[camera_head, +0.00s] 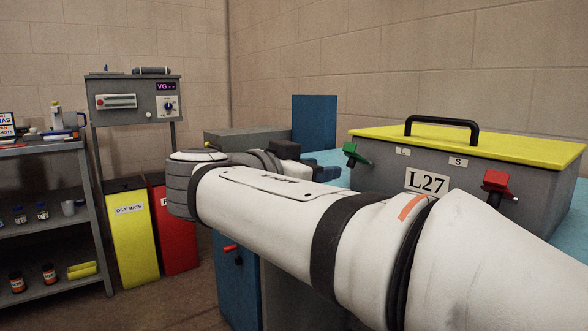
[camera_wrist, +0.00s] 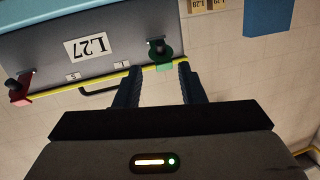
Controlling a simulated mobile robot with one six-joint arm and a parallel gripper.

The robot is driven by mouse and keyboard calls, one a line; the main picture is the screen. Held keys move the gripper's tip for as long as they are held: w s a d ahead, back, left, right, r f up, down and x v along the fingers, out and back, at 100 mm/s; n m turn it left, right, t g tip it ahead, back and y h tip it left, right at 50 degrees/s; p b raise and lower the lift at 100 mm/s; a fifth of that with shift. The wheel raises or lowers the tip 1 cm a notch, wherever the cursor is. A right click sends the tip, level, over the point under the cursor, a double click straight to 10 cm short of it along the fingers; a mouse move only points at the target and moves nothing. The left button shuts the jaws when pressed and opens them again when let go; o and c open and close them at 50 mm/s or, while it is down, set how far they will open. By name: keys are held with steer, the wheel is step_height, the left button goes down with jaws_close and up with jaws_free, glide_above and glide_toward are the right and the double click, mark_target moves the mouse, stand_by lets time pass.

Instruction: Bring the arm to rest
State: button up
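My arm (camera_head: 290,215) stretches across the head view from the lower right to the centre left, then folds back at the wrist. My gripper (camera_head: 308,164) is partly hidden behind the arm there, left of the grey case labelled L27 (camera_head: 378,158). In the wrist view my gripper (camera_wrist: 159,68) has its two dark fingers apart, with nothing visible between them. That view is upside down; the case (camera_wrist: 60,52) and its green fitting (camera_wrist: 163,52) show beyond the fingertips. The green fitting (camera_head: 355,155) also shows in the head view, just right of the gripper.
The case has a yellow lid (camera_head: 360,133), a black handle and a red fitting (camera_head: 496,181). It stands on a blue surface (camera_head: 577,222). A yellow bin (camera_head: 133,240), a red bin (camera_head: 178,245), a panel stand (camera_head: 140,100) and a shelf cart (camera_head: 50,222) are at left.

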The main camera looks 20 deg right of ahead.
steer(key=s+d+n+g+y+p, duration=0.2)
steer(key=s+n+g+y+p, duration=0.35)
steer(key=p, duration=1.55)
steer(key=s+a+r+n+y+p, duration=0.3)
steer(key=s+a+n+y+p, duration=0.2)
steer(key=p, duration=1.2)
steer(key=s+n+y, duration=0.2)
steer(key=s+y, duration=0.1)
steer(key=y, duration=0.1)
steer(key=shift+a+r, duration=0.3)
steer(key=shift+r, duration=0.1)
steer(key=shift+n, duration=0.25)
steer(key=shift+c, duration=0.4)
